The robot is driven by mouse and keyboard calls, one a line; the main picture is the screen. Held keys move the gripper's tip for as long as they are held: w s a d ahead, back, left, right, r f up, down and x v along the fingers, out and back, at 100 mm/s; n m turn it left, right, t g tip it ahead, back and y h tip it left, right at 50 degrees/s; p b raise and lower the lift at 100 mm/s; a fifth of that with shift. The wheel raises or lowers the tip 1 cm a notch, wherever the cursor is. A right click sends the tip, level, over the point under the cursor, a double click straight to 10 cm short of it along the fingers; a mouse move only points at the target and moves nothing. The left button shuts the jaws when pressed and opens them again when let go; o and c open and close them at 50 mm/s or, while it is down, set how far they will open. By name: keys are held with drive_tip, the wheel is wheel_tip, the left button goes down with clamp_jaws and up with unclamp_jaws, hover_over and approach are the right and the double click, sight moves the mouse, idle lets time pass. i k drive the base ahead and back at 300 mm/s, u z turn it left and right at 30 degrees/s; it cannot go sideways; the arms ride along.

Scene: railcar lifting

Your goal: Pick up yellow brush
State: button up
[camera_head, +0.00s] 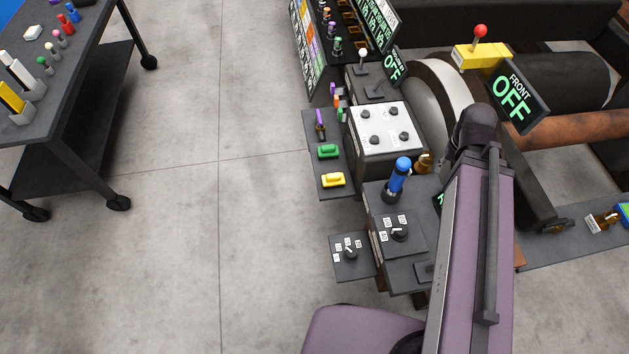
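A small yellow piece (333,180), which looks like the yellow brush, lies at the near end of a narrow dark side shelf (334,194). A similar green piece (328,151) lies just behind it, with a clear gap between them. Bristles are too small to make out. My purple arm reaches up along the right of the picture, to the right of the shelf. Its dark far joint shows near the roller, but my gripper itself is not in view. Nothing covers the yellow piece.
A purple-topped tool (320,125) stands farther back on the shelf. A white box with black knobs (385,128) and a blue-handled lever (398,179) stand close right. A dial plate (351,253) sits nearer. A wheeled cart (75,110) stands left; open floor (220,200) lies between.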

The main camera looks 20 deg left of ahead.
sight(332, 180)
drive_tip(key=u, duration=0.85)
drive_tip(key=k, duration=0.95)
drive_tip(key=z, duration=0.05)
drive_tip(key=i, duration=0.7)
drive_tip(key=u, duration=0.05)
